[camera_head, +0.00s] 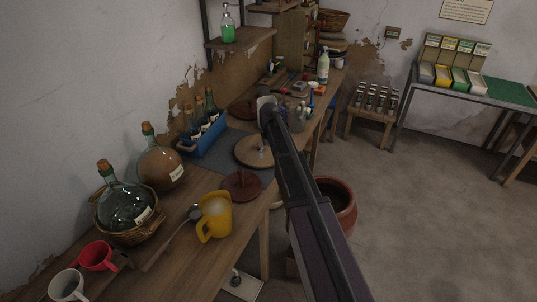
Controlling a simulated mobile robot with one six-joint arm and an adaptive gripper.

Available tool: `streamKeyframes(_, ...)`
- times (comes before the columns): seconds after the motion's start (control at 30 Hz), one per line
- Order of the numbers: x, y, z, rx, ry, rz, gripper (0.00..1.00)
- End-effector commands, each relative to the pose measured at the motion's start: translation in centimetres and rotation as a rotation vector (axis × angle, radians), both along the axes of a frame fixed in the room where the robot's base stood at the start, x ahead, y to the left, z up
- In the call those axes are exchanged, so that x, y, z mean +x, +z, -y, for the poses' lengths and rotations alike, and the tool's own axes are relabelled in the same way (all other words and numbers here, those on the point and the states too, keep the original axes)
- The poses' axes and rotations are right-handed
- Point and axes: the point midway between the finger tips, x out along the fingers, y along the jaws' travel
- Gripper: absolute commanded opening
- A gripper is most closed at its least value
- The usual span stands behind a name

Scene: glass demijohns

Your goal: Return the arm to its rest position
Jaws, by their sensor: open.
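My arm (305,195) reaches from the bottom right up to the middle of the picture, over the front edge of the wooden workbench (185,262). Its far end, near a pale grey rounded part, is above the bench. I cannot make out my gripper's fingers; the arm seems to hide them. I see nothing held. A clear glass demijohn (122,207) stands in a wicker basket on the bench at left. A brown demijohn (160,166) with a cork stands behind it.
A blue crate (203,137) holds bottles. Round wooden boards (243,186) lie near the arm. A terracotta pot (340,200) stands right of it.

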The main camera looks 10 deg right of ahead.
Motion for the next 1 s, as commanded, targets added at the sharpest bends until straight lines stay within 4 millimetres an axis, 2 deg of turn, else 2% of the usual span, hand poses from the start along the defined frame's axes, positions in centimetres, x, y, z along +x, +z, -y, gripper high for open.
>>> streamKeyframes(0.3, -0.1, 0.0, 0.0, 0.000, 0.000, 0.000, 0.83)
streamKeyframes(0.47, -2.1, -0.2, 0.0, 0.000, -0.006, 0.000, 0.83)
streamKeyframes(0.57, -4.7, -0.5, -0.1, 0.000, -0.014, 0.000, 0.83)
streamKeyframes(0.67, -8.2, -0.8, -0.1, 0.000, -0.027, 0.000, 0.83)
streamKeyframes(1.0, -22.7, -2.1, -0.2, -0.001, -0.080, -0.001, 0.83)
